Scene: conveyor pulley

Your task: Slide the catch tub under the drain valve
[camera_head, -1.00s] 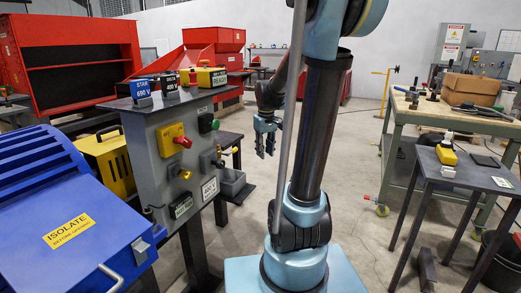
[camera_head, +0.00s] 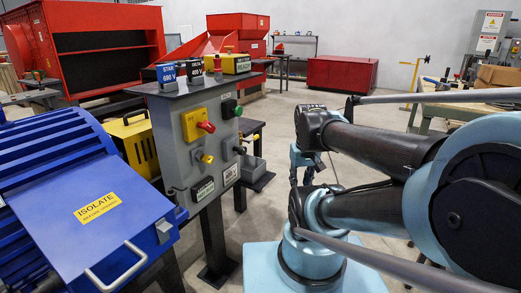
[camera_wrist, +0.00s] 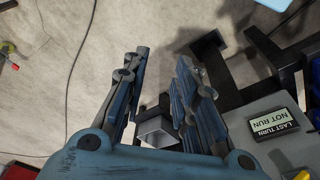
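The grey control panel (camera_head: 197,145) with knobs and labels stands between the blue machine (camera_head: 85,190) and my arm. Its dark post and foot (camera_head: 215,245) reach the floor. A red chest (camera_head: 342,74) is at the back. The floor (camera_head: 285,115) behind my gripper is clear.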

